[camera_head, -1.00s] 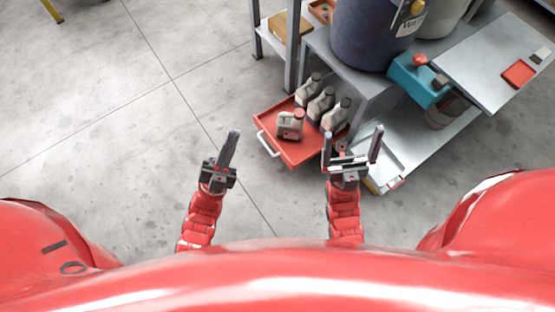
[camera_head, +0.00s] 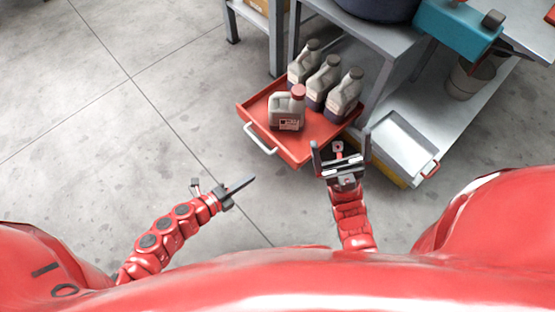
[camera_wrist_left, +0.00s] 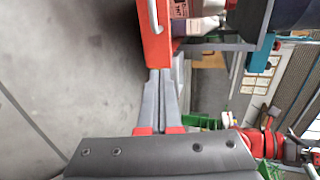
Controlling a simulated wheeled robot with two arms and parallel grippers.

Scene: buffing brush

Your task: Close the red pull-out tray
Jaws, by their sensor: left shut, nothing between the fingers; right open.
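The red pull-out tray (camera_head: 318,141) sticks out from under the grey workbench in the head view, with a white handle (camera_head: 260,139) on its front edge. Several grey bottles stand on it, one with a red cap (camera_head: 287,110) near the front. My left gripper (camera_head: 252,180) is shut and empty, below the tray's handle in the picture and apart from it. In the left wrist view its closed fingers (camera_wrist_left: 162,88) point toward the red tray (camera_wrist_left: 154,45); I cannot tell whether they touch. My right gripper (camera_head: 341,148) is open and empty, at the tray's right front corner.
A teal box (camera_head: 457,30) stands on the bench above a bucket (camera_head: 467,80). The grey floor (camera_head: 120,130) at the left is clear.

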